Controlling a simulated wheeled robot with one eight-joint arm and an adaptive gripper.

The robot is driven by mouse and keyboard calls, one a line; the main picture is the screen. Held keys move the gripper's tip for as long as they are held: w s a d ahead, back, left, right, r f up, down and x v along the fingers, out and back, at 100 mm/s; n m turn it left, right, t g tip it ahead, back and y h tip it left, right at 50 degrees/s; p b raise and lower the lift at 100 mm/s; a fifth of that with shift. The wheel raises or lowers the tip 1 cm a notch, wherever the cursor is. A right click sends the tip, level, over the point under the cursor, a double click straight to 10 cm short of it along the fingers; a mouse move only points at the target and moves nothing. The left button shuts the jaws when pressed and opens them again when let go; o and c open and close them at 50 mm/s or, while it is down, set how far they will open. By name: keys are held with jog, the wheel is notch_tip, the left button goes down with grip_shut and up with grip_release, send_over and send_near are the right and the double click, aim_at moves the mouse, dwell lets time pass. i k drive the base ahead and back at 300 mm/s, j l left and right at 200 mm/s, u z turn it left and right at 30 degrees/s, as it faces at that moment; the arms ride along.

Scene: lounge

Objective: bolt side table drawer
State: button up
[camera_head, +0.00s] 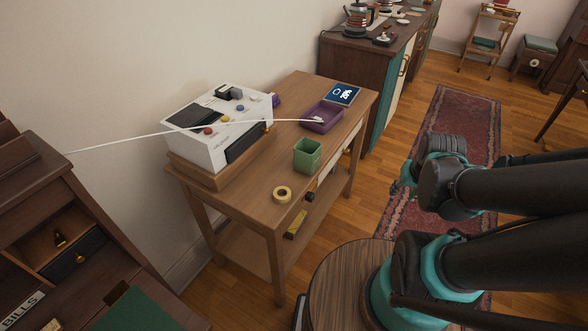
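The wooden side table (255,205) stands against the wall in the middle of the view. Its front edge faces right, toward my arm. A small dark fitting with an orange-brown part (311,190) shows on the front below the top, and a pale piece (346,151) shows farther along. They are too small to tell whether either is a bolt, or whether the drawer is fully in. My gripper (402,182) is right of the table, over the rug and apart from the table. Its fingers are small and partly hidden by my arm, so their opening is unclear.
The red rug (455,120) is clear beyond my arm.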

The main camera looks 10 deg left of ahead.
aim_at(310, 196)
jog(key=k+j+z, duration=0.35)
jog(key=k, duration=0.3)
jog(key=k+j+z, duration=0.1)
jog(key=k+z, duration=0.3)
jog(key=k, duration=0.25)
jog(key=k+l+z, duration=0.1)
jog(key=k+z, duration=0.25)
jog(key=k, duration=0.3)
